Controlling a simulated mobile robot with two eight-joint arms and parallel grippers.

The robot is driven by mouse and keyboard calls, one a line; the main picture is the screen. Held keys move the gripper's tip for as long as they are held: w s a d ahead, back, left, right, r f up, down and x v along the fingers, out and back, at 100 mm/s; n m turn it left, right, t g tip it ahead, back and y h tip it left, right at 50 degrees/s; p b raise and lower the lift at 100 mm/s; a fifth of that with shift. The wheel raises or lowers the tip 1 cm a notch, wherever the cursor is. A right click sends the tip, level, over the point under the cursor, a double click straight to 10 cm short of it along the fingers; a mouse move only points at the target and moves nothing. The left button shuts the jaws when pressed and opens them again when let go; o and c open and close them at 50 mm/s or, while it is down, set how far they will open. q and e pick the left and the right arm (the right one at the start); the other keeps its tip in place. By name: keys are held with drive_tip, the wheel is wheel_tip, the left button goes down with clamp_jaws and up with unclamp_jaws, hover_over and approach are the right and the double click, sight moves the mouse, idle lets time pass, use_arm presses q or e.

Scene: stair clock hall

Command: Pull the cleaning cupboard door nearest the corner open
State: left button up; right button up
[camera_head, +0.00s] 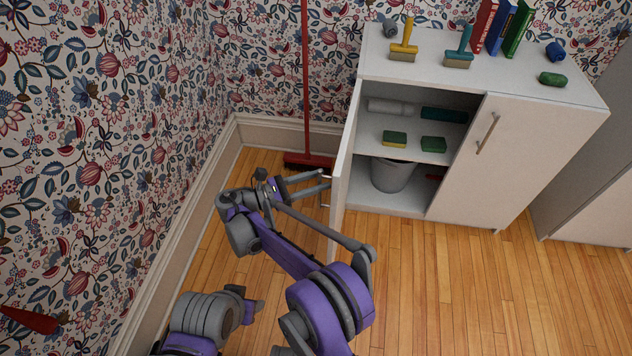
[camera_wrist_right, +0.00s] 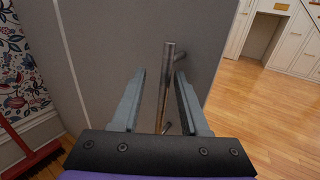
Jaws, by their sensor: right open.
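The white cleaning cupboard (camera_head: 385,206) stands against the patterned wall. Its left door (camera_head: 346,150), nearest the corner, stands wide open, swung out toward me. Inside show shelves with sponges, rolls and a grey bucket (camera_head: 392,175). My right gripper (camera_head: 324,184) is at the outer face of this door, by its handle. In the right wrist view, the metal bar handle (camera_wrist_right: 168,85) stands between the two open fingers of the gripper (camera_wrist_right: 160,78), with gaps on both sides.
The right door (camera_head: 510,150) is closed. A red broom (camera_head: 306,90) leans in the corner behind the open door. Brushes (camera_head: 403,45), books (camera_head: 497,25) and rolls stand on the cupboard top. The wooden floor in front is clear. The left wall runs close beside my arm.

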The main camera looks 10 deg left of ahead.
wheel_tip(320, 180, up, 9)
drive_tip(key=p, duration=0.2)
drive_tip(key=shift+r, duration=0.2)
drive_tip(key=shift+s+f, duration=0.1)
drive_tip(key=shift+s, duration=0.05)
